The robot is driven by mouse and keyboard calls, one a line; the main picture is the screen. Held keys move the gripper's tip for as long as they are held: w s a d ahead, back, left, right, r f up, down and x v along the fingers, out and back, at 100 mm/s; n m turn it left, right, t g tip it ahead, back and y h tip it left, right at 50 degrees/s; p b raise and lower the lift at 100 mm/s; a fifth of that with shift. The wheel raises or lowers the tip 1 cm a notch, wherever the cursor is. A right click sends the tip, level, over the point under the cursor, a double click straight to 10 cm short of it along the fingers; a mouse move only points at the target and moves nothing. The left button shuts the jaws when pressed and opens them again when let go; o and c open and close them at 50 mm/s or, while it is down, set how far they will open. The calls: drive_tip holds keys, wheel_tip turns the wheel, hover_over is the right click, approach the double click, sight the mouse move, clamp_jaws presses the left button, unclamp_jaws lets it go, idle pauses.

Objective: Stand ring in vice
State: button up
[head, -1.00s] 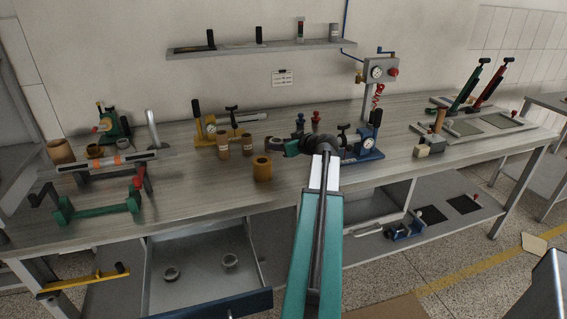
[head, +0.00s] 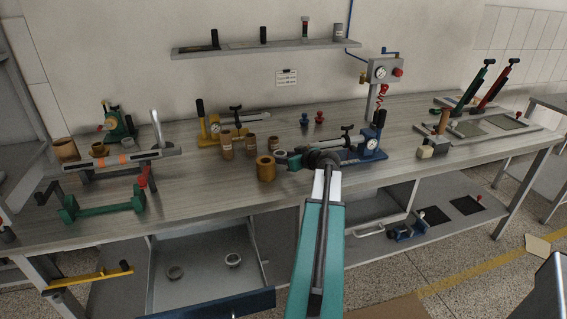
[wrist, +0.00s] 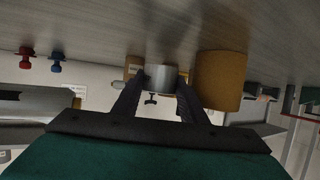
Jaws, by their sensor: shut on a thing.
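In the wrist view, my gripper (wrist: 160,88) is shut on a short grey ring (wrist: 161,77). In the head view, my gripper (head: 284,156) is low over the bench, its tips hiding part of what is there. A pale round piece (head: 274,143) shows just beyond them. Several fixtures could be the vice, and I cannot tell which. A yellow fixture (head: 214,128) with a dial and black T-handle stands behind and left of my gripper. A blue fixture (head: 365,150) with a dial stands to its right. A green fixture (head: 116,125) stands at far left.
An ochre cylinder (head: 265,169) stands close to the gripper's left, also seen in the wrist view (wrist: 221,80). Two labelled brown cylinders (head: 227,146) (head: 250,145) stand behind it. Two rings (head: 175,272) (head: 233,260) lie in the open drawer. Red and blue pegs (head: 319,117) (head: 304,119) stand behind.

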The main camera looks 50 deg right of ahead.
drive_tip(key=shift+f, duration=1.15)
drive_tip(key=shift+f, duration=0.15)
drive_tip(key=o, duration=0.8)
drive_tip(key=shift+r, duration=0.25)
drive_tip(key=b+v, duration=0.2)
drive_tip(key=v, duration=1)
